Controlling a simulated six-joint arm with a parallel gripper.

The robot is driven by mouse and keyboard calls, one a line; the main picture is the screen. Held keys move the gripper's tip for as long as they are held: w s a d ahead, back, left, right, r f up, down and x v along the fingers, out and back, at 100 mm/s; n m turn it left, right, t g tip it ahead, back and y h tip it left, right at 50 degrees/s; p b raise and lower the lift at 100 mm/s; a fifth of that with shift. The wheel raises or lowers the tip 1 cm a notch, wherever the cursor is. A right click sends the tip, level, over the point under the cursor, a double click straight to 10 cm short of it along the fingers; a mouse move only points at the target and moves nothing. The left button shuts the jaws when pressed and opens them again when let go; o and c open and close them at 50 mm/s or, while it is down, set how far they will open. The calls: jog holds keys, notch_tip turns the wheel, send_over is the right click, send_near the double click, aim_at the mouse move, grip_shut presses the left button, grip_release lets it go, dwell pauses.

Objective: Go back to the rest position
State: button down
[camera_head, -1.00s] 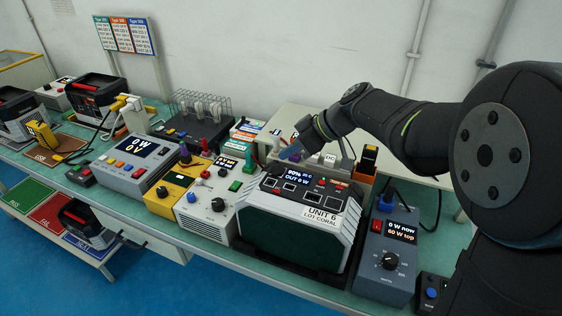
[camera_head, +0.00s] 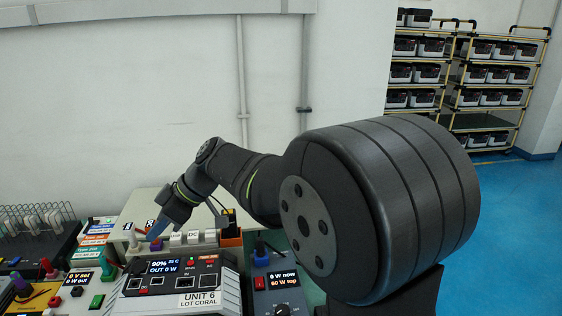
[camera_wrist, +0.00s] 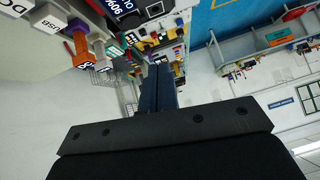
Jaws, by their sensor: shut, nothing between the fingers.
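My gripper (camera_head: 157,230) hangs behind and above the back edge of UNIT 6 in the head view, its blue fingers pointing down and left. In the wrist view its two dark blue fingers (camera_wrist: 157,90) lie together with nothing between them. UNIT 6 (camera_head: 200,301), marked LOT CORAL, stands on the bench and its screen reads 90% and OUT 0 W. A purple plug (camera_head: 155,245) stands just below the fingertips; I cannot tell from this angle whether they touch. My arm spans the middle of the head view.
A grey load box (camera_head: 285,298) reading 0 W now, 60 W top is right of UNIT 6. White labelled connectors (camera_head: 193,237) and an orange holder (camera_head: 231,237) stand behind it. Instruments crowd the left. Shelving racks (camera_head: 489,76) with several units stand far right; blue floor there is clear.

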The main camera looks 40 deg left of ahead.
send_over(133, 274)
jog(key=w+d, duration=0.2)
notch_tip(133, 274, down, 6)
jog(key=shift+d+r, duration=0.1)
jog(key=f, duration=0.3)
jog(key=shift+a+f, duration=0.25)
jog(key=shift+f, duration=0.6)
